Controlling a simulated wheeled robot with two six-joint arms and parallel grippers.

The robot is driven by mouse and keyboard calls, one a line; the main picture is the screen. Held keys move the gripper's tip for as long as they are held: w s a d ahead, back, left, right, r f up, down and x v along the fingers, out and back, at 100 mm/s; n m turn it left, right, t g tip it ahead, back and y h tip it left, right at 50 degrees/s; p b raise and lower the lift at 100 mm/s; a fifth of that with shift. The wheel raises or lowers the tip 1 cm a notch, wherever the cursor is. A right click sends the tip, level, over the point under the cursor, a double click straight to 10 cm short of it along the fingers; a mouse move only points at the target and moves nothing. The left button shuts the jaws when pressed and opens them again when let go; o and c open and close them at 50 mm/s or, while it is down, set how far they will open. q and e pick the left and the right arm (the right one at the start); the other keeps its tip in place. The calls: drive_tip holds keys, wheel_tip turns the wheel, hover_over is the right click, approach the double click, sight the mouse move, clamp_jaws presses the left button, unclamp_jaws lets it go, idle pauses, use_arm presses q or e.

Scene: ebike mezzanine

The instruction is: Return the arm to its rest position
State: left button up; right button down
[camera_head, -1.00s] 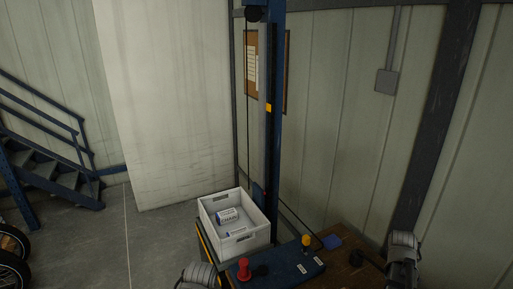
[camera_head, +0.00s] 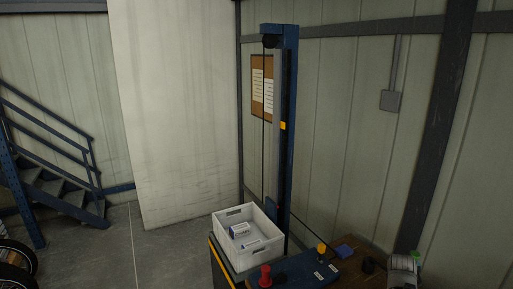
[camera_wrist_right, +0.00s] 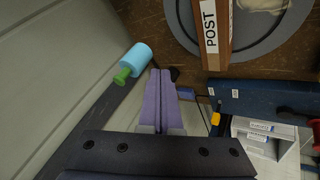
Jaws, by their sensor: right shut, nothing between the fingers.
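My right gripper (camera_wrist_right: 161,72) shows in the right wrist view with its purple fingers pressed together and nothing between them. It hangs over the brown bench top, apart from the things there. In the head view part of my right arm shows at the lower right corner, but I cannot make out the fingers. My left gripper is not in view.
A light grey crate (camera_head: 230,246) holding small white boxes stands by the blue mast (camera_head: 287,150). A red knob (camera_head: 265,276) and a yellow knob (camera_head: 321,249) sit on the blue panel (camera_head: 308,280).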

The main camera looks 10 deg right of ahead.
drive_tip(key=w+a+f+n+y+b, duration=0.1)
drive_tip(key=a+f+b, duration=0.25)
drive_tip(key=a, duration=0.65)
drive_tip(key=w+a+f+n+g+y+b, duration=0.15)
drive_tip(key=a+f, duration=0.25)
drive_tip(key=a, duration=0.5)
drive_tip(key=w+a+f+t+y+b, duration=0.1)
drive_tip(key=w+a+f+b, duration=0.2)
drive_tip(key=a, duration=0.7)
use_arm(q)
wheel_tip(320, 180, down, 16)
drive_tip(key=b, duration=0.7)
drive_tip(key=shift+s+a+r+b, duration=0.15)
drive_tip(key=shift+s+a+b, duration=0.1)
drive_tip(key=shift+b, duration=0.1)
use_arm(e)
drive_tip(key=s+a+f+n+g, duration=0.1)
drive_tip(key=s+a+f, duration=0.2)
drive_tip(key=a, duration=0.5)
drive_tip(key=s+a+f+n+g+y, duration=0.1)
drive_tip(key=s+a+f, duration=0.2)
drive_tip(key=s+a, duration=0.2)
drive_tip(key=s+a+f+n+g, duration=0.1)
drive_tip(key=s+a+f, duration=0.2)
drive_tip(key=a, duration=0.8)
drive_tip(key=shift+s+f+g, duration=0.15)
drive_tip(key=shift+s+g, duration=0.2)
drive_tip(key=shift+s, duration=0.6)
